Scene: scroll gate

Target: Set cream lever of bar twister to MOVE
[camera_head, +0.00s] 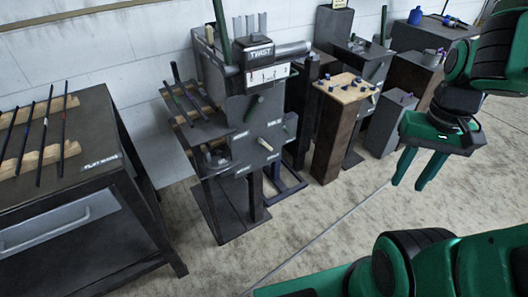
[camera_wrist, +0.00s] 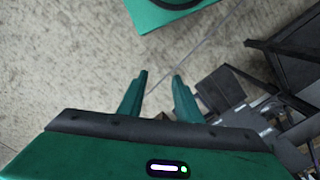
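The bar twister (camera_head: 240,110) is a dark grey machine with a "TWIST" sign, standing against the white wall left of centre in the head view. A short cream lever (camera_head: 265,144) sticks out low on its front plate, pointing toward the lower right, with small white labels around it that I cannot read surely. My gripper (camera_head: 416,172) is open and empty, well to the right of the twister and pointing down. In the wrist view my gripper (camera_wrist: 158,80) has its two green fingers apart over bare floor.
A dark bench (camera_head: 70,170) with several rods on wooden racks stands at left. A wooden-topped pedestal (camera_head: 338,125) and grey blocks stand right of the twister, between it and my gripper. The concrete floor (camera_head: 300,225) in front is clear.

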